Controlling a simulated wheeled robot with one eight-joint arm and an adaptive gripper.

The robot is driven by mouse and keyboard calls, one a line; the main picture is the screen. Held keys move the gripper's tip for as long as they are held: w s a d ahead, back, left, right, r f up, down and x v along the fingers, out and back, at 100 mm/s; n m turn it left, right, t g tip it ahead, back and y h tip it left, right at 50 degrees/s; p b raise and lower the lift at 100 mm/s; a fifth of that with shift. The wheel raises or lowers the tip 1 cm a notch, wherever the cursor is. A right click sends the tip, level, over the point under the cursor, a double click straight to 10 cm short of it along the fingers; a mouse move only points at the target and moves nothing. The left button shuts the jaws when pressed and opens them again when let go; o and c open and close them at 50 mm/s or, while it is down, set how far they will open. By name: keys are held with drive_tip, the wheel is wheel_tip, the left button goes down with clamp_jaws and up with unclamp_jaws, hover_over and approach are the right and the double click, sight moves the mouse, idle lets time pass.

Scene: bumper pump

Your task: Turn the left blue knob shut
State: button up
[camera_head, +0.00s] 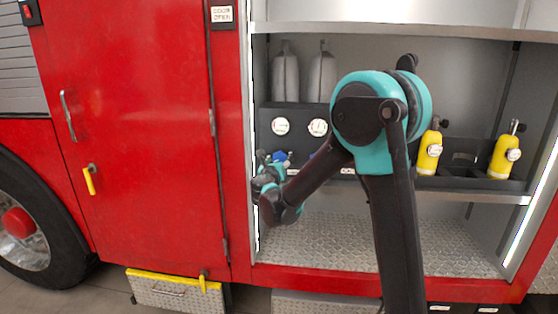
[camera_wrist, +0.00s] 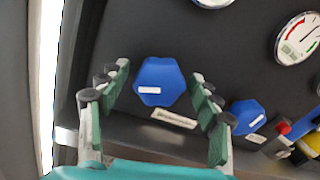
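The left blue knob (camera_wrist: 160,82) is six-sided with a small white label on its face. It sits on a dark panel, between the two fingers of my gripper (camera_wrist: 160,88) in the wrist view. The fingers stand open on both sides of it, with a visible gap on each side. A second blue knob (camera_wrist: 247,117) is to the right, outside the right finger. In the head view my gripper (camera_head: 268,168) is at the left end of the shelf panel, and a blue knob (camera_head: 280,157) shows beside it. How far the fingertips are from the panel is unclear.
Round gauges (camera_head: 280,126) (camera_wrist: 297,38) sit above the knobs. A red-and-yellow fitting (camera_wrist: 284,128) is at the right. Yellow cylinders (camera_head: 429,153) stand farther right. The treaded floor (camera_head: 330,237) below is clear.

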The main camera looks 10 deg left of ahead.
drive_tip(key=c, duration=1)
drive_tip(key=shift+o, duration=0.2)
drive_tip(key=shift+m, duration=0.3)
drive_tip(key=m, duration=0.8)
drive_tip(key=shift+d+m, duration=0.1)
drive_tip(key=shift+m, duration=0.3)
drive_tip(key=m, duration=0.6)
drive_tip(key=shift+d+g+y, duration=0.1)
drive_tip(key=shift+g+y, duration=0.2)
drive_tip(key=m, duration=0.6)
drive_tip(key=shift+f+y, duration=0.15)
drive_tip(key=shift+y, duration=0.15)
drive_tip(key=shift+m, duration=0.4)
drive_tip(key=shift+s, duration=0.1)
